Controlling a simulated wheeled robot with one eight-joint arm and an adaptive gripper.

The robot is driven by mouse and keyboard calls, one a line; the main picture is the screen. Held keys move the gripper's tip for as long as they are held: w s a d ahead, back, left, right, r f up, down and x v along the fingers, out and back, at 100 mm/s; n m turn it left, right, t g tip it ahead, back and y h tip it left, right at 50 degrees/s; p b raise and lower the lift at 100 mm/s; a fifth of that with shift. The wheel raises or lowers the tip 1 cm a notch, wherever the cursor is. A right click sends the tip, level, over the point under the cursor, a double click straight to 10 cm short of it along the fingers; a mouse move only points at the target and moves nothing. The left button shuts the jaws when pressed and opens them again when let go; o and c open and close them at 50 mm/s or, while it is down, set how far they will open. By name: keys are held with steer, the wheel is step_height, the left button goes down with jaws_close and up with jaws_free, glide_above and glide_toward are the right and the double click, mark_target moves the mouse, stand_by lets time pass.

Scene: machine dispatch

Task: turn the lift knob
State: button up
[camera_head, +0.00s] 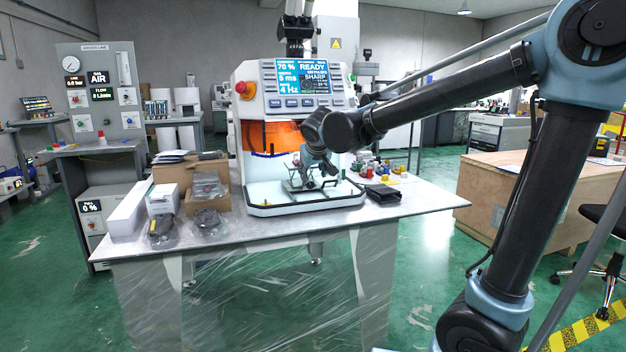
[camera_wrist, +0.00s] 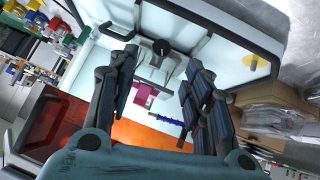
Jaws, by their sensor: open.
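A small round black knob (camera_wrist: 162,47), which I take for the lift knob, is on the front of a pale lift stage (camera_wrist: 155,68) in the wrist view. The stage stands in the work chamber of the benchtop machine (camera_head: 300,100). My gripper (camera_wrist: 160,68) is open, and its two fingers show on either side of the stage. The knob appears between and just beyond the fingertips, with no contact visible. In the head view my gripper (camera_head: 318,172) is at the chamber front and covers part of the stage (camera_head: 292,185); I cannot make out the knob there.
An orange shield (camera_head: 272,137) hangs above the chamber. A magenta block (camera_wrist: 147,92) is on the stage, near a blue pointed part (camera_wrist: 168,119). Boxes and wrapped items (camera_head: 207,187) crowd the table's left side. A black wallet-like item (camera_head: 383,194) and small coloured parts lie right.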

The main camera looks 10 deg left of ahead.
steer(key=shift+v, duration=1.25)
steer(key=s+d+f+m+g+h, duration=0.15)
steer(key=d+f, duration=0.25)
steer(key=d, duration=1)
steer(key=s+d+f+m+g+h, duration=0.15)
steer(key=d+f, duration=0.25)
steer(key=d, duration=1)
steer(key=s+d+f+m+g, duration=0.1)
steer(key=s+d+f+m, duration=0.1)
steer(key=s+d+f, duration=0.5)
steer(key=s+d+f+m+g, duration=0.2)
steer(key=s+d+f, duration=0.5)
steer(key=s, duration=0.5)
steer(key=shift+s+d+f, duration=0.15)
steer(key=shift+d+f, duration=0.1)
steer(key=shift+f, duration=0.05)
